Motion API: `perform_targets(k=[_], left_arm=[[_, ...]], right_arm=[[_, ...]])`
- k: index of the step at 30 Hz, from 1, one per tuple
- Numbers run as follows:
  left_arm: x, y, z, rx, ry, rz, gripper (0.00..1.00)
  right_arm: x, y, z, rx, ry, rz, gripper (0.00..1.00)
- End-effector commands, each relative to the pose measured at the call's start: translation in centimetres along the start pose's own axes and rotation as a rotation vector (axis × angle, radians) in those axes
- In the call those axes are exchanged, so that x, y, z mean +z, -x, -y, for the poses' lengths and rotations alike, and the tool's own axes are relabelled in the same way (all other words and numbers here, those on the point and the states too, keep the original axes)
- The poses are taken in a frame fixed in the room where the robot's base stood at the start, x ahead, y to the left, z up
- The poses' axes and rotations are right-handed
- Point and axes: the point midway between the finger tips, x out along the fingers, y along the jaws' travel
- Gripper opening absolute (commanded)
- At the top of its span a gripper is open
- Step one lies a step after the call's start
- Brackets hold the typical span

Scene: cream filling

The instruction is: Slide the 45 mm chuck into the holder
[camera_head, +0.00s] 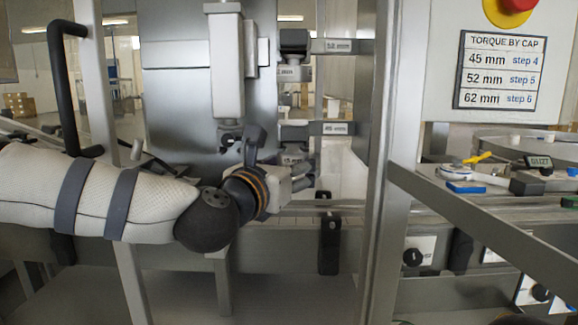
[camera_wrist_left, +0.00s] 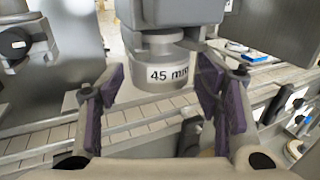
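The 45 mm chuck (camera_wrist_left: 160,82) is a light metal cylinder with a "45 mm" label, upright in the left wrist view directly below a grey block (camera_wrist_left: 172,12). I cannot tell how far the chuck sits in the holder. My left gripper (camera_wrist_left: 160,92) has its purple-padded fingers apart on either side of the chuck. My right gripper is not in view.
Above is another holder bracket labelled 52 mm (camera_head: 338,46). A pale vertical spindle unit (camera_head: 227,65) hangs left of the holders. A metal post (camera_head: 385,190) stands to the right, and a conveyor rail (camera_wrist_left: 60,125) runs behind the chuck. A torque chart (camera_head: 501,70) is at upper right.

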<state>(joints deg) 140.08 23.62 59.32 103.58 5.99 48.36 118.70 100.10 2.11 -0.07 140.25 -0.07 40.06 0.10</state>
Motion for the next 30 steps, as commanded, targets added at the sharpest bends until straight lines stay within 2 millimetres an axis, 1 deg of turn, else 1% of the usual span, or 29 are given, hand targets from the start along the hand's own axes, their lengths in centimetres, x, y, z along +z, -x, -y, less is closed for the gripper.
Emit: perform_targets(k=[1, 2, 3, 5, 6, 7, 10, 23, 30], left_arm=[[0.0, 0.0, 0.0, 0.000, 0.000, 0.000, 0.40], [0.0, 0.0, 0.0, 0.000, 0.000, 0.000, 0.33], [0.0, 0.0, 0.0, 0.000, 0.000, 0.000, 0.24], [0.0, 0.0, 0.0, 0.000, 0.000, 0.000, 0.11], [0.0, 0.0, 0.0, 0.000, 0.000, 0.000, 0.11], [0.0, 0.0, 0.0, 0.000, 0.000, 0.000, 0.38], [0.0, 0.0, 0.0, 0.000, 0.000, 0.000, 0.16], [0.3, 0.0, 0.0, 0.001, 0.000, 0.001, 0.15], [0.5, 1.3, 0.5, 0.000, -0.001, 0.003, 0.15]], right_arm=[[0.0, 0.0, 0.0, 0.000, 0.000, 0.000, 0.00], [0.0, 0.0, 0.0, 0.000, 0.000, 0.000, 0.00], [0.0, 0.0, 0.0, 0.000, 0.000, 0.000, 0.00], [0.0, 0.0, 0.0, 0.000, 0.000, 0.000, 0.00], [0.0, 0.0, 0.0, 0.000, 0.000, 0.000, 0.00], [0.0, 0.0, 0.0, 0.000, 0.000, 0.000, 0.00], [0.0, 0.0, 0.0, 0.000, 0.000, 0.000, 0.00], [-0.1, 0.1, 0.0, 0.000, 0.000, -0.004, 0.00], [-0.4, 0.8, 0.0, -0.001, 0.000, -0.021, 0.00]])
